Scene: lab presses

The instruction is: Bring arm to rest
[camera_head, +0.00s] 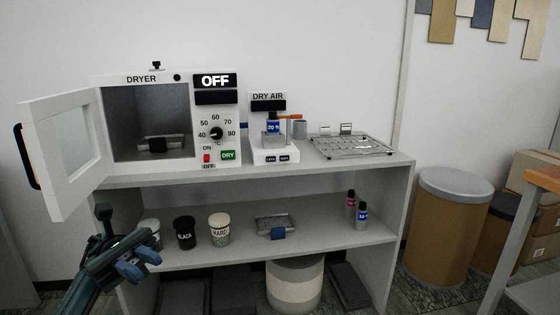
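My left gripper (140,257) is at the lower left, in front of the shelf and below the open dryer door. Its fingertips look dark blue, and I cannot tell whether they are apart. My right gripper is not in view. The dryer (215,120) stands on the top shelf with its display reading OFF. Its white door (62,150) is swung wide open to the left. A dark metal piece (161,144) lies inside the chamber.
The shelf unit (290,176) also holds a dry air device (270,155) and a wire rack (350,147). Below are a black jar (185,233), a HARD jar (219,230), a tray (262,221) and small bottles (362,216). Bins (447,225) and a table edge (515,240) are at right.

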